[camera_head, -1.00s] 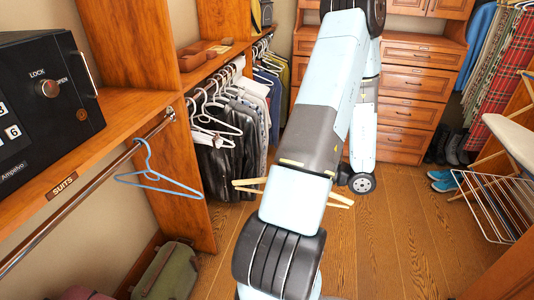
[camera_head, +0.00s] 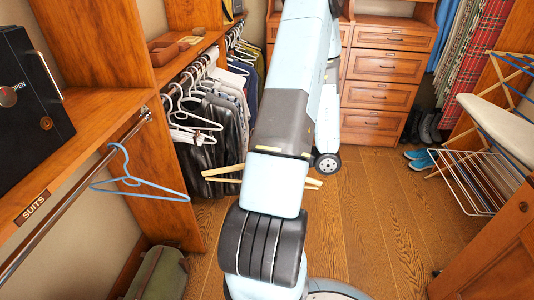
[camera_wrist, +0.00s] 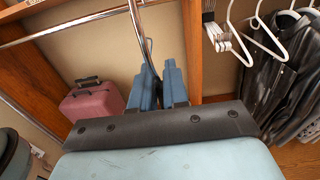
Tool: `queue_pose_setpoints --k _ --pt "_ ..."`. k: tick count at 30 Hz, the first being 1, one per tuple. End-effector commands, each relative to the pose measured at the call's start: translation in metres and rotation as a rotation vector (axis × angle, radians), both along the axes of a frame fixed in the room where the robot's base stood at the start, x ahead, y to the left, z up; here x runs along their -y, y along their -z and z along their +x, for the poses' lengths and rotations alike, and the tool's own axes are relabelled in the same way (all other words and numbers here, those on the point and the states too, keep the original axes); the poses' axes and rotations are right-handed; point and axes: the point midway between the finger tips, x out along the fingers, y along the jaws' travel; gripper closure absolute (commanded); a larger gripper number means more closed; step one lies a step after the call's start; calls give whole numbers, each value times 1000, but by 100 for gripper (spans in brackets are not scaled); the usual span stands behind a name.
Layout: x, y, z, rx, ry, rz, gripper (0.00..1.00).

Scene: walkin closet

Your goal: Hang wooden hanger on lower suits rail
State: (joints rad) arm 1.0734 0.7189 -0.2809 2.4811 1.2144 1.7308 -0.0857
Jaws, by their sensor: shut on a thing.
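In the wrist view my gripper (camera_wrist: 160,85) has its two blue-grey fingers shut around a thin metal hook (camera_wrist: 147,45). In the head view the pale wooden hanger (camera_head: 222,172) sticks out on both sides of my arm, over the floor. My arm hides its middle and my fingers there. The suits rail (camera_head: 70,206) is a metal bar under the shelf marked SUITS at the left, and the hanger is apart from it, to its right. A metal rail (camera_wrist: 90,20) crosses the upper left of the wrist view.
A blue hanger (camera_head: 135,182) hangs on the suits rail. Dark clothes and white hangers (camera_head: 190,118) fill the bay behind. A green bag (camera_head: 160,275) lies below the rail. A drying rack (camera_head: 475,180) stands at the right. Wooden floor is clear at the middle right.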

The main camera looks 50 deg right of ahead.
Motion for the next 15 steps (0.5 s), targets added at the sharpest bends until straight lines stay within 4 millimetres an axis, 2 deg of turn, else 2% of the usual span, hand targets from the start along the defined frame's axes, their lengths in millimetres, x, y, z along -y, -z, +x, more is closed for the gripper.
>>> queue_pose_setpoints --k 15 --pt "-25 0 34 1 -3 0 100"
